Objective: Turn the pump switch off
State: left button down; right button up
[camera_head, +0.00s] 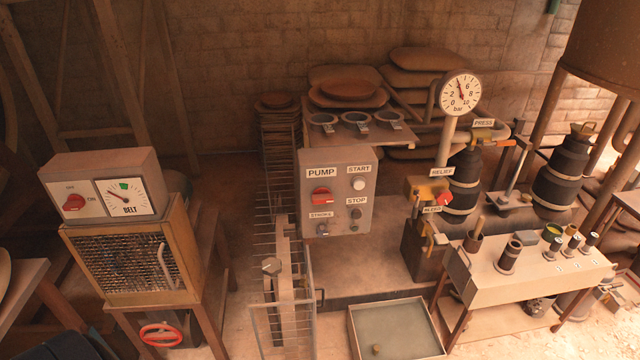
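The pump control box (340,215) is a grey panel standing in the middle of the head view, behind a wire guard. Its red pump switch (321,196) is a rotary knob at the upper left of the panel, under the PUMP label (321,172). The knob's handle looks roughly horizontal; its exact setting is too small to read. A STROKE knob (322,229) is at the lower left. Neither of my grippers shows in this view.
A belt control box (104,187) with another red knob stands at left. A pressure gauge (460,93), red relief handle (446,200) and small table (530,283) with bottles are at right. A shallow tray (356,336) lies on the floor in front.

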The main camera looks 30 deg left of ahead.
aim_at(322, 195)
jog(key=u, duration=0.95)
